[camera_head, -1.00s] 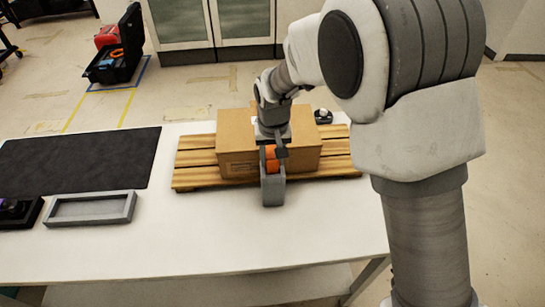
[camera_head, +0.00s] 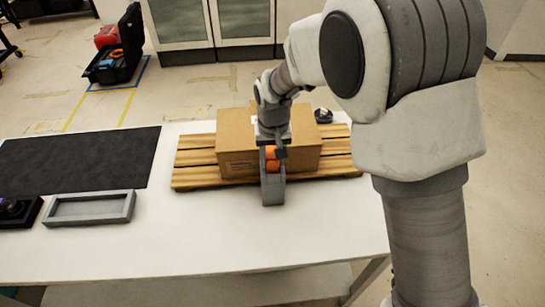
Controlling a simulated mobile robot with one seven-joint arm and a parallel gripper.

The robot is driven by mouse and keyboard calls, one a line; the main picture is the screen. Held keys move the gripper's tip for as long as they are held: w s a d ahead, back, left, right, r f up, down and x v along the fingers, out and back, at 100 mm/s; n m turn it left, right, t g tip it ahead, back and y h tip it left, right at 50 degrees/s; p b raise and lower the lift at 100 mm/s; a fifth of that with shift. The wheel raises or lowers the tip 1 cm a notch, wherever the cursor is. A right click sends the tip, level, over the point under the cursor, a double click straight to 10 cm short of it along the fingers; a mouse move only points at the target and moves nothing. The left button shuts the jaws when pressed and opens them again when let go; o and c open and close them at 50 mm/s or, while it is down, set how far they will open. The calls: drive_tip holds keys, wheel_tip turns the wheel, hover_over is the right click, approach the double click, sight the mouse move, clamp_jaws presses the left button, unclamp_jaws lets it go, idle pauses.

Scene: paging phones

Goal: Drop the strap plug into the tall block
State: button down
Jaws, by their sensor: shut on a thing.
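My gripper (camera_head: 273,153) is in front of the cardboard box and points down. It is shut on the orange strap plug (camera_head: 272,165). The grey tall block (camera_head: 273,190) stands on the white table at the front edge of the wooden pallet. The plug is at the top of the block, and its lower part is hidden by the block's walls. I cannot tell how deep it sits or whether it touches the block.
A cardboard box (camera_head: 237,155) sits on the wooden pallet (camera_head: 194,175) right behind my gripper. A small dark object (camera_head: 323,116) is behind the pallet. A grey tray (camera_head: 92,220) and a black mat (camera_head: 80,160) lie left. The table front (camera_head: 200,245) is clear.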

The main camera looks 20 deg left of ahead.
sight(273, 162)
drive_tip(key=shift+f, duration=0.4)
drive_tip(key=c, duration=0.7)
unclamp_jaws()
drive_tip(key=shift+r, duration=0.15)
drive_tip(key=shift+s+d+r+p, duration=0.1)
drive_tip(key=shift+s+r+p, duration=0.1)
drive_tip(key=shift+r+p, duration=1.25)
drive_tip(key=shift+s+d+r+p, duration=0.2)
drive_tip(key=shift+r+p, duration=0.5)
drive_tip(key=shift+r, duration=1.4)
drive_tip(key=shift+s+d+r+p, duration=0.1)
drive_tip(key=shift+s+r+p, duration=0.1)
drive_tip(key=shift+r+p, duration=1.25)
drive_tip(key=shift+r+b, duration=0.35)
drive_tip(key=shift+r, duration=0.05)
